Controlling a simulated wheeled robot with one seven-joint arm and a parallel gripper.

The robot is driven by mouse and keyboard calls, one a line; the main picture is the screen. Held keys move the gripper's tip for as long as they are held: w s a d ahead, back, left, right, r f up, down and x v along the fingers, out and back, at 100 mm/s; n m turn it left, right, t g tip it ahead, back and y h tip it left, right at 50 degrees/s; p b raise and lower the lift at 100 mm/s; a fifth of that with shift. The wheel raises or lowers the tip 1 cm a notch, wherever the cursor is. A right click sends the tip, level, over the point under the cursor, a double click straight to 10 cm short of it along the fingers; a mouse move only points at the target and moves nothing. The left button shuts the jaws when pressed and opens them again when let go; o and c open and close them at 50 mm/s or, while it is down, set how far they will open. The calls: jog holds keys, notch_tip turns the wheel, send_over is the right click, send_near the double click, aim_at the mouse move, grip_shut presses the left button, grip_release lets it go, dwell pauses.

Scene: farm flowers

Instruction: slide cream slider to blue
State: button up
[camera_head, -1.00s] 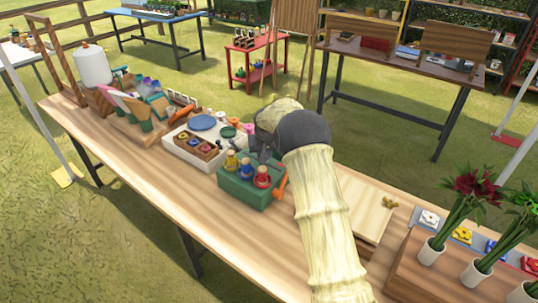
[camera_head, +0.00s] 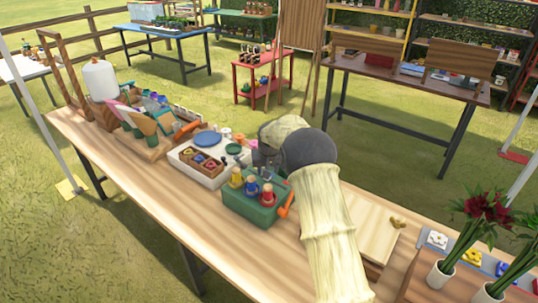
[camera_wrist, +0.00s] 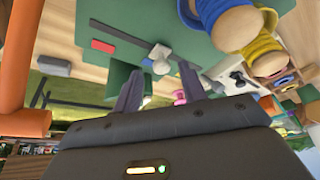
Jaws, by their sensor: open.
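In the wrist view a pale greyish-white knob (camera_wrist: 160,52), which looks like the cream slider, sits on a dark slot in a green panel (camera_wrist: 125,65). In the head view my gripper (camera_head: 266,160) is mostly hidden by my arm, behind the green box (camera_head: 250,212); the knob is hidden there.
Potted flowers (camera_head: 462,235) stand right. The table's (camera_head: 165,205) front is clear.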

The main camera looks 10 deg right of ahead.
jog(key=b+v, duration=0.1)
jog(key=v, duration=1.5)
jog(key=shift+s+a, duration=0.15)
jog(key=shift+a, duration=0.2)
jog(key=shift+s+r, duration=0.1)
jog(key=shift+r, duration=0.05)
jog(key=s+d+f+g+p, duration=0.1)
jog(key=s+d+f+p, duration=0.1)
jog(key=s, duration=1.5)
jog(key=s+d+f+p, duration=0.1)
jog(key=s+d+p, duration=0.3)
jog(key=s, duration=1.3)
jog(key=shift+f+g, duration=0.4)
